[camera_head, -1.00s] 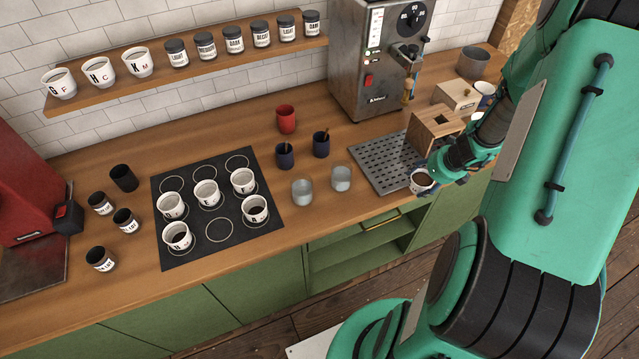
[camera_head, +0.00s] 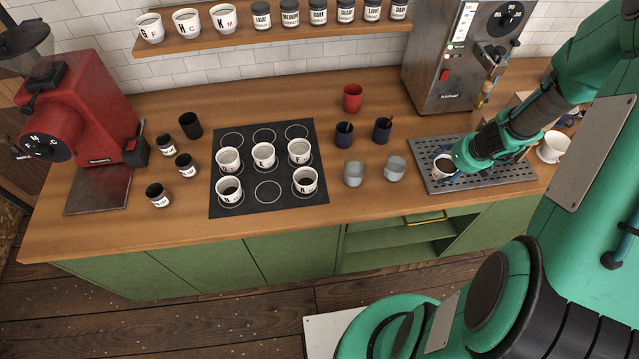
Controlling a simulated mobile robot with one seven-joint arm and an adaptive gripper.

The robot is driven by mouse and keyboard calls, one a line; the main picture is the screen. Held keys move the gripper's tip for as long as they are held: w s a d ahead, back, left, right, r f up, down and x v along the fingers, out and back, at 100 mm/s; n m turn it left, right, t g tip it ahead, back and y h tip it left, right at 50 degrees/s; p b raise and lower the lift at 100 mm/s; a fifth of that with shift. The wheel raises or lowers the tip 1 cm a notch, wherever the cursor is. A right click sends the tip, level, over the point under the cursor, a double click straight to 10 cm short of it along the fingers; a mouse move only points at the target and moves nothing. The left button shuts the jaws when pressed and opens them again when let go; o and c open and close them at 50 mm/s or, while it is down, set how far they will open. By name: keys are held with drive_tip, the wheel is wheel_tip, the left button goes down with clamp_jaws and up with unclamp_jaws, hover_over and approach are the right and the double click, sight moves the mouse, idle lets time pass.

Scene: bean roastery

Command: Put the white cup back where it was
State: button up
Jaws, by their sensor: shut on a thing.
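My gripper (camera_head: 457,174) is shut on a white cup (camera_head: 439,170) with dark contents, over the left part of the perforated metal tray (camera_head: 490,185). I cannot tell how far above the tray it is. A black mat (camera_head: 240,146) with printed circles lies to the left. White lettered cups stand on it: three in the middle row, such as the centre one (camera_head: 263,155), and two in the front row, at the left (camera_head: 230,191) and right (camera_head: 305,181). The front middle circle (camera_head: 267,191) and the three back circles are bare.
Two glasses (camera_head: 354,174) (camera_head: 395,168) stand between mat and tray. Behind them are two dark blue cups (camera_head: 344,134) (camera_head: 382,130) and a red cup (camera_head: 352,98). Dark jars (camera_head: 186,165) and a red grinder (camera_head: 85,115) stand left. A shelf (camera_head: 240,40) holds cups and jars.

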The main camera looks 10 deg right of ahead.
drive_tip(key=shift+n, duration=0.5)
drive_tip(key=w+a+r, duration=0.1)
drive_tip(key=a, duration=0.2)
drive_tip(key=w+a+r, duration=0.1)
drive_tip(key=w+a, duration=0.1)
drive_tip(key=a, duration=0.2)
drive_tip(key=w+a+r+p, duration=0.1)
drive_tip(key=w+a+r, duration=0.1)
drive_tip(key=a, duration=0.1)
drive_tip(key=shift+a, duration=0.3)
drive_tip(key=s+a+r+n+g+y+p, duration=0.15)
drive_tip(key=a+n, duration=0.25)
drive_tip(key=a, duration=1.3)
drive_tip(key=s+a+n+y, duration=0.2)
drive_tip(key=s+a+n, duration=0.1)
drive_tip(key=a, duration=1.5)
drive_tip(key=s+a+f+n+g+b, duration=0.1)
drive_tip(key=s+a+f+n+b, duration=0.1)
drive_tip(key=s+a+f+n, duration=0.2)
drive_tip(key=s+f+n, duration=0.1)
drive_tip(key=s+f, duration=0.2)
drive_tip(key=shift+s, duration=0.35)
drive_tip(key=shift+w+a+g+y, duration=0.1)
drive_tip(key=shift+a+g+y, duration=0.05)
drive_tip(key=shift+g+y, duration=0.1)
